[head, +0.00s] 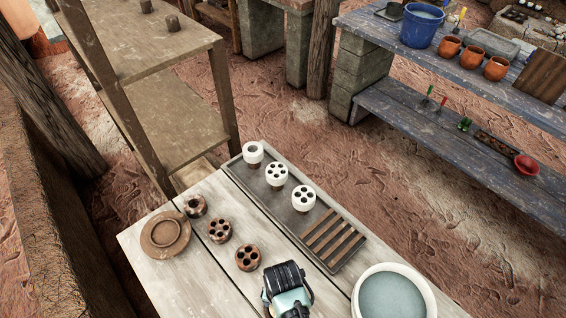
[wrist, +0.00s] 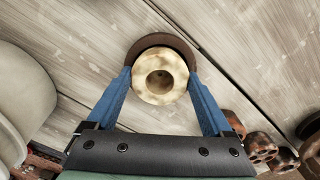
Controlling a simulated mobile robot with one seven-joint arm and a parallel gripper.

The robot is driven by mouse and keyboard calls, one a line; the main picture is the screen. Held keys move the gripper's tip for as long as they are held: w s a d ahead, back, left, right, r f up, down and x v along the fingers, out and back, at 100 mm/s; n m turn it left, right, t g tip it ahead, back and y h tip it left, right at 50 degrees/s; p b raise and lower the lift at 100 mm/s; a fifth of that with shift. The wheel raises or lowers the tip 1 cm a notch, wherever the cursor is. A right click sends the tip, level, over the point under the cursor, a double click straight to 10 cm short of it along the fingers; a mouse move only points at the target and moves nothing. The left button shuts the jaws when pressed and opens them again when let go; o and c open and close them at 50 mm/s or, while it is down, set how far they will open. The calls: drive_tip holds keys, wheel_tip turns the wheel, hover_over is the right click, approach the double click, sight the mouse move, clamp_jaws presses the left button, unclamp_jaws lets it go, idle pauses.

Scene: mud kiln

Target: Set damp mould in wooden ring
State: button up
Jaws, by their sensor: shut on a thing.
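My gripper (head: 287,288) is over the front of the table. In the wrist view, my gripper's blue fingers (wrist: 160,84) are shut on a mottled cream round mould (wrist: 145,85) with one central hole. A wider dark-brown round piece (wrist: 160,38) shows behind it; I cannot tell whether it belongs to the held thing. The held mould is hidden in the head view.
Brown holed moulds (head: 218,228) stand between ring and gripper. A grey tray (head: 286,222) behind them holds white-topped moulds (head: 277,172) and brown slats (head: 333,240). A white basin of water (head: 392,296) stands right of my gripper. The table's front-left boards are bare.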

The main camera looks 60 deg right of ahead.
drive_tip(key=shift+f, duration=0.15)
drive_tip(key=o, duration=1.4)
wheel_tip(320, 180, up, 12)
drive_tip(key=shift+r, duration=0.2)
